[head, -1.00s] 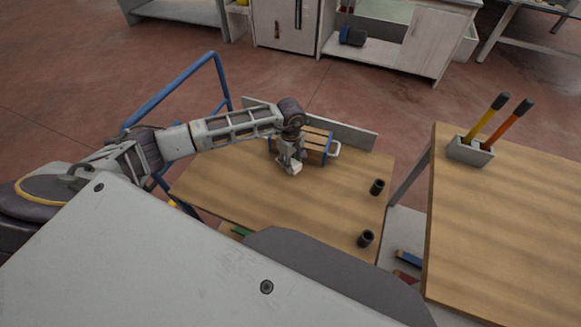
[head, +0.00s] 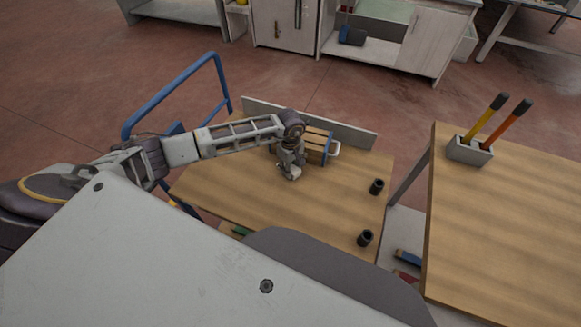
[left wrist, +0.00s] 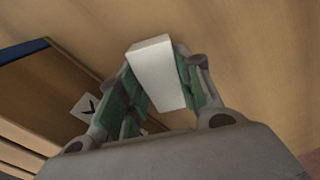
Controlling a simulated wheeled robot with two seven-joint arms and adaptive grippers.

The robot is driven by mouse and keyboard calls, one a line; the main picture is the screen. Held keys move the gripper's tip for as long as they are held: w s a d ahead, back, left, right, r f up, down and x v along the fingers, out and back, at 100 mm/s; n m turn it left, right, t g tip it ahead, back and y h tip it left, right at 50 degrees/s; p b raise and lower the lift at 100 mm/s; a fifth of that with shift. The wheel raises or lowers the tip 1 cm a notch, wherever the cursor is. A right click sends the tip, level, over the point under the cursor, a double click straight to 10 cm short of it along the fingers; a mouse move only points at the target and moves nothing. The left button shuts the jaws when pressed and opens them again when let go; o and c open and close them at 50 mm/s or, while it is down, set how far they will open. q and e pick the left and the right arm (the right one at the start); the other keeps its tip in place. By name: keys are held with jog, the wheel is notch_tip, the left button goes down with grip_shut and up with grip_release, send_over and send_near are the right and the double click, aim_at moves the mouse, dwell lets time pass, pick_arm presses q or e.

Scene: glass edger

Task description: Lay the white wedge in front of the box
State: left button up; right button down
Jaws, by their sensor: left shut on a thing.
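The white wedge (left wrist: 157,72) is between the fingers of my left gripper (left wrist: 158,88) in the left wrist view. In the head view my left gripper (head: 290,172) points down over the wooden cart top, at the near side of the box; the wedge cannot be made out there. The box (head: 317,147) is wooden with blue edges and a white handle on its right end. My arm hides part of it. The box also shows at the left of the left wrist view (left wrist: 55,90), beside the gripper. I cannot tell whether the wedge touches the table. My right gripper is not in view.
The cart top (head: 235,190) has a raised back board (head: 350,134) and a blue handle rail (head: 170,97) at left. Two black cylinders (head: 377,186) (head: 365,238) stand near its right edge. A second table (head: 510,220) at right holds a grey block with two tools (head: 470,150).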

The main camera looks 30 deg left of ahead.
pick_arm(q)
jog(key=shift+f, duration=0.1)
jog(key=o, duration=1.1)
jog(key=shift+o, duration=0.2)
jog(key=shift+r, duration=0.4)
notch_tip(320, 180, up, 4)
jog(key=shift+r, duration=0.2)
notch_tip(320, 180, up, 7)
jog(key=b, duration=0.1)
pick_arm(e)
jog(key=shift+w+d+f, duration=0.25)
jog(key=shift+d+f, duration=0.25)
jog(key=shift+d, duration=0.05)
